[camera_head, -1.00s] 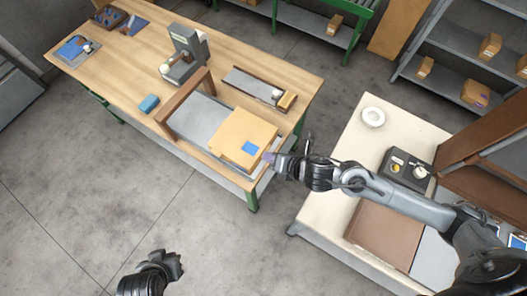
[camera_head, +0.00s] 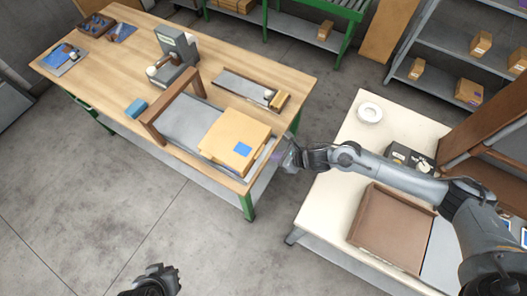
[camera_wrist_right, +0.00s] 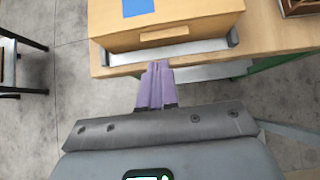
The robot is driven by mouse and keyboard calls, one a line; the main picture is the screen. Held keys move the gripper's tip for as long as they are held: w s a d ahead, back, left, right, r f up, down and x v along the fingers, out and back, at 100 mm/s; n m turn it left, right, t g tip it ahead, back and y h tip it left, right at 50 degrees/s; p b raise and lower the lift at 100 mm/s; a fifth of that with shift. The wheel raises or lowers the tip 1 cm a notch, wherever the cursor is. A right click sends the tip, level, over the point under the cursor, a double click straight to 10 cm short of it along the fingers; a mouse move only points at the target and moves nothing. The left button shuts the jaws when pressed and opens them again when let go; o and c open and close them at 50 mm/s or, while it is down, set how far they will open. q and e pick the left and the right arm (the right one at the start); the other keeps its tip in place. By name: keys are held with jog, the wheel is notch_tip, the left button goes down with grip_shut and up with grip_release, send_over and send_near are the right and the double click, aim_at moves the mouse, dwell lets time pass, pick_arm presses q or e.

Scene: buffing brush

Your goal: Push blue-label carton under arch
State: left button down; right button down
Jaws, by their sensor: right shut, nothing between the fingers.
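The tan carton with a blue label (camera_head: 235,138) lies flat on a grey tray (camera_head: 188,122) on the wooden bench. The brown wooden arch (camera_head: 168,108) spans the tray to the left of the carton, with bare tray between them. My right gripper (camera_head: 277,157) is just off the carton's right end, past the bench edge. In the right wrist view its purple-padded fingers (camera_wrist_right: 157,82) are together and empty, pointing at the carton (camera_wrist_right: 175,28), with a gap between. My left gripper (camera_head: 169,278) is low in the head view, over the floor; its jaw state is unclear.
On the bench stand a grey machine (camera_head: 176,62), a blue block (camera_head: 136,108) and a narrow tray (camera_head: 243,88) behind the carton. A cream table (camera_head: 330,190) with a brown tray (camera_head: 392,225) is at right. Bare floor lies between the tables.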

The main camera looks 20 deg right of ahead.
aim_at(257, 153)
jog(key=shift+w+a+f+p, duration=0.1)
jog(key=shift+w+a+f, duration=0.1)
jog(key=shift+w+a, duration=0.45)
jog(key=shift+w+a+f+p, duration=0.1)
jog(key=shift+w+a+f, duration=0.15)
jog(key=shift+w+a, duration=0.35)
jog(key=shift+w+a+f+p, duration=0.1)
jog(key=shift+w+a+f, duration=0.1)
jog(key=shift+w+a, duration=0.45)
jog(key=shift+w+d, duration=0.15)
jog(key=shift+d, duration=0.1)
